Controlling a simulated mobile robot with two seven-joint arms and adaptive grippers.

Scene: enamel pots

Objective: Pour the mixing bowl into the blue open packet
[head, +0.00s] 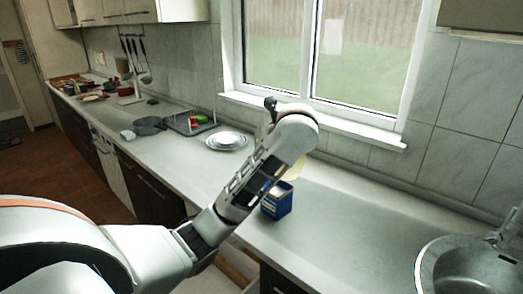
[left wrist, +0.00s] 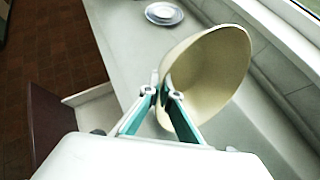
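The blue open packet (head: 276,203) stands upright on the counter, with its open top showing pale inside. The cream mixing bowl (head: 298,167) shows only in part behind my left arm, above and just behind the packet. In the left wrist view the mixing bowl (left wrist: 212,70) is tipped well over on its side, and its inside looks empty from here. My left gripper (left wrist: 166,92) has its teal fingers closed on the bowl's near rim. In the head view the left fingers are hidden by my arm. The packet is not visible in the left wrist view. My right gripper is out of view.
White plates (head: 226,141) are stacked on the counter behind, beside a dark tray (head: 190,122) and a grey pan (head: 150,126). A round sink (head: 468,268) is at the right. A drawer (head: 236,262) stands open below the counter front. The counter right of the packet is clear.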

